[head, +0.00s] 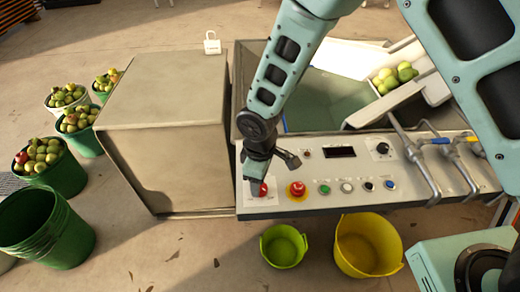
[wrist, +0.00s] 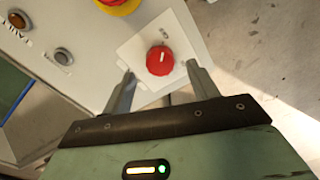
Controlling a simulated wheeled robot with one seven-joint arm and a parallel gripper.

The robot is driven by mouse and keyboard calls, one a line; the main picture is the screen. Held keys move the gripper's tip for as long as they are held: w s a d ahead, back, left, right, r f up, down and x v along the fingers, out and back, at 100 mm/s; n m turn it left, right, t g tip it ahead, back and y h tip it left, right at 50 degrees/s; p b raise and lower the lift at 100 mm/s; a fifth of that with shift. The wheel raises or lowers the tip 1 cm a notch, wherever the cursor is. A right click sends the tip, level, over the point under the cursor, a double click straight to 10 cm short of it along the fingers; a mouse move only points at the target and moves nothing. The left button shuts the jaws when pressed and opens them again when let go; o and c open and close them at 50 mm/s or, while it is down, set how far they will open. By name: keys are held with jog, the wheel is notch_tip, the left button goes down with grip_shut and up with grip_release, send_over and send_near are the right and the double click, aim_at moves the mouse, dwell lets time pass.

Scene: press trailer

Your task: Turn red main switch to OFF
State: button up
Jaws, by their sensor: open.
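The red main switch (wrist: 160,60) is a round red knob with a white pointer mark, on a light square plate (wrist: 140,50) at the panel's corner. In the head view the red switch (head: 262,189) is at the panel's left end, partly hidden by my gripper (head: 256,184). In the wrist view my gripper (wrist: 162,85) is open, with one finger on each side of the knob's lower area. The knob appears between and just beyond the fingertips. I cannot tell whether a finger touches the plate. The pointer's setting label is too small to read.
A red emergency button on a yellow base (head: 297,189) sits right of the switch, then several small buttons and a display (head: 340,152). Metal pipes with valves (head: 425,165) stand at the panel's right.

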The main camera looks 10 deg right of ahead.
notch_tip(320, 180, up, 14)
jog(key=shift+r+b, duration=0.2)
jog(key=shift+b, duration=0.2)
